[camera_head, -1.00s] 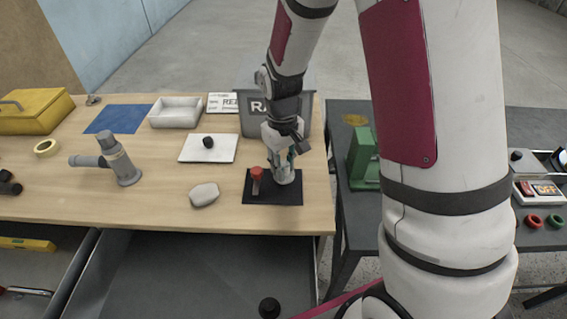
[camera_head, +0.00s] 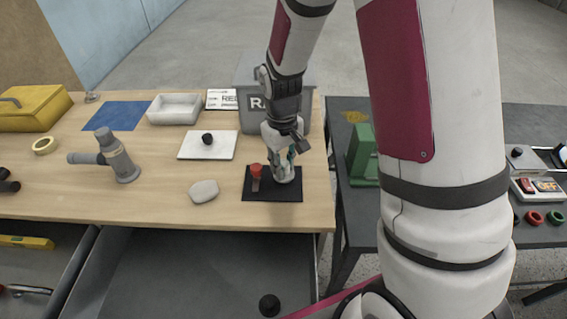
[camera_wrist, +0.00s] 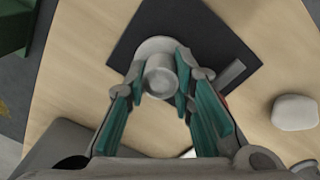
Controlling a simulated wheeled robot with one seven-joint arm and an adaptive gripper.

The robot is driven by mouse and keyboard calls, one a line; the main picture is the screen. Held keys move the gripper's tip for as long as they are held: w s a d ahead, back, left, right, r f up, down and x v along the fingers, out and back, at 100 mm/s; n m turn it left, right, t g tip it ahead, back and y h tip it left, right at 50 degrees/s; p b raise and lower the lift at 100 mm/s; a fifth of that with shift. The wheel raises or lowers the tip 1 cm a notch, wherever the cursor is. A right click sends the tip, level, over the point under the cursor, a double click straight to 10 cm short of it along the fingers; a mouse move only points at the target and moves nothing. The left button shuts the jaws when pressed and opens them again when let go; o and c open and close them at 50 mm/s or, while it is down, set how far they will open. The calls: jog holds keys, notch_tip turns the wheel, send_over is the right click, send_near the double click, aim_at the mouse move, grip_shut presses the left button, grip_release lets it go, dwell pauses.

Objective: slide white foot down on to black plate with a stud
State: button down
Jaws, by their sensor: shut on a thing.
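The black plate (camera_head: 258,196) lies flat near the front right of the wooden bench. The white foot (camera_wrist: 160,78) has a round flange and a short upright cylinder; in the head view it (camera_head: 285,177) is at the plate's right part. My gripper (camera_wrist: 161,82) is shut on the foot's cylinder, with a green-padded finger on each side. The foot appears upright, its flange over the plate near an edge. I cannot tell whether it touches the plate. The stud is hidden.
A red-topped piece (camera_head: 256,171) stands on the plate just left of the foot. A pale rounded stone-like object (camera_head: 204,191) lies left of the plate. A white board with a black knob (camera_head: 208,145) and a grey bin (camera_head: 254,118) are behind. The bench's front edge is close.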

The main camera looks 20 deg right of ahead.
jog(key=shift+f+b, duration=0.3)
jog(key=shift+f, duration=0.45)
dwell(0.4)
jog(key=c, duration=1.3)
grip_release()
jog(key=o, duration=0.5)
jog(key=shift+r+p, duration=1.75)
jog(key=shift+r, duration=1.8)
